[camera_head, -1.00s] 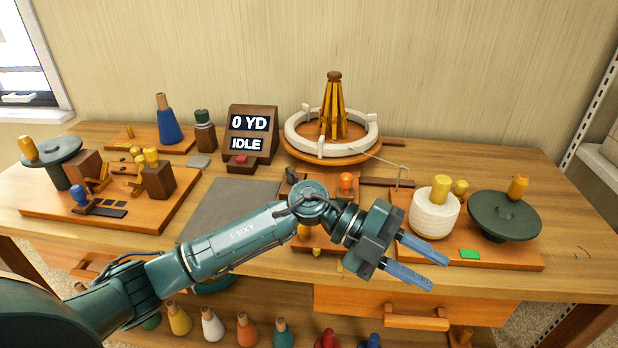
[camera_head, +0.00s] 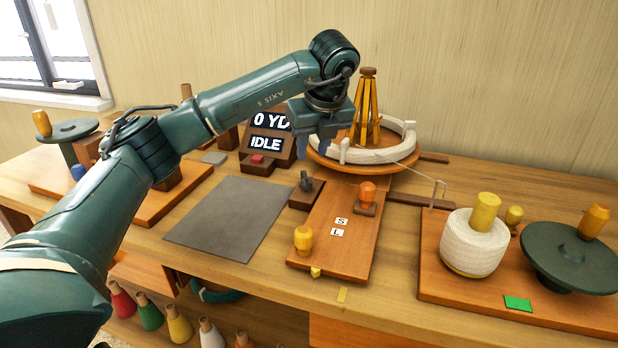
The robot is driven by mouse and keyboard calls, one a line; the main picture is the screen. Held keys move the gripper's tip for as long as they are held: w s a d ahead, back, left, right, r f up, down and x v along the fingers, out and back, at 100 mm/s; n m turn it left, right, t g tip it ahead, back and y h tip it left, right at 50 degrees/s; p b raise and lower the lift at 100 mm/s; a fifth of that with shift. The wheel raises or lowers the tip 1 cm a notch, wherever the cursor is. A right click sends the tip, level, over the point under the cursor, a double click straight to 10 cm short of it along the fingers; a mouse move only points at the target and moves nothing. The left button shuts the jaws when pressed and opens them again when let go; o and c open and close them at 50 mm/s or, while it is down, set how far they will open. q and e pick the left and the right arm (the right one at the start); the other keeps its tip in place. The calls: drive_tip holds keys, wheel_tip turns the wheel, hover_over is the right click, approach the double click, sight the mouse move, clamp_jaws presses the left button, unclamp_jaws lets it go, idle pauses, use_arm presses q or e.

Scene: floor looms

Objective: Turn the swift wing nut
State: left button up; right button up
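The swift (camera_head: 367,105) stands at the back, a wooden frame of yellow slats with a white skein ring (camera_head: 385,150) around it on a round orange base. In front is an orange board (camera_head: 337,250) marked S and L, with an orange knob (camera_head: 367,192), a yellow knob (camera_head: 303,238) and a small dark piece (camera_head: 306,181) on a brown block. I cannot tell for sure which is the wing nut. My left gripper (camera_head: 313,150) points down, just left of the swift's ring and above the dark piece. Its blue fingers look apart and empty. My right gripper is not in view.
A grey mat (camera_head: 228,218) lies to the left. A white yarn ball (camera_head: 474,240) and a dark green disc (camera_head: 572,256) stand at right. A thread guide (camera_head: 436,192) rises beside the swift.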

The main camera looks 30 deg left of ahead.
sight(307, 177)
use_arm(q)
drive_tip(key=b+x, duration=0.1)
drive_tip(key=x, duration=0.8)
drive_tip(key=shift+f, duration=0.35)
drive_tip(key=shift+d, duration=0.1)
drive_tip(key=shift+c, duration=0.3)
drive_tip(key=c, duration=0.6)
